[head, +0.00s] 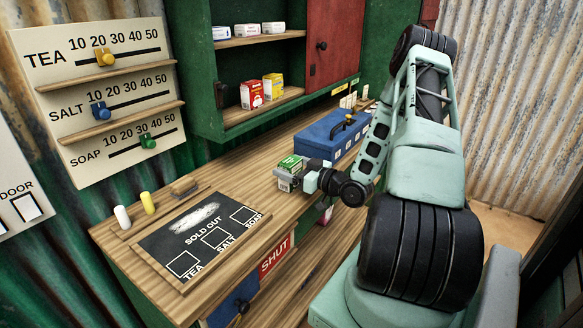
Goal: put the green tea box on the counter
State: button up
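The green tea box (290,162) is upright at the middle of the head view, over the wooden counter (225,180) near its front edge. My gripper (287,173) is at the box from the right. One grey finger lies across the box's near face, and the fingers look closed on it. The far finger is mostly hidden. I cannot tell whether the box's bottom touches the counter or is slightly above it.
A blue case (325,137) stands just behind the box. A chalkboard (205,240) reading SOLD OUT covers the near counter. Red and yellow boxes (252,95) stand on the cabinet's lower shelf (235,115). Counter left of the box is clear.

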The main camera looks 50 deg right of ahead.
jog(key=shift+o, duration=0.2)
jog(key=shift+r, duration=0.15)
jog(key=shift+s, duration=0.15)
jog(key=s+d+b, duration=0.1)
jog(key=s+b, duration=0.1)
jog(key=s, duration=0.9)
jog(key=shift+s, duration=0.35)
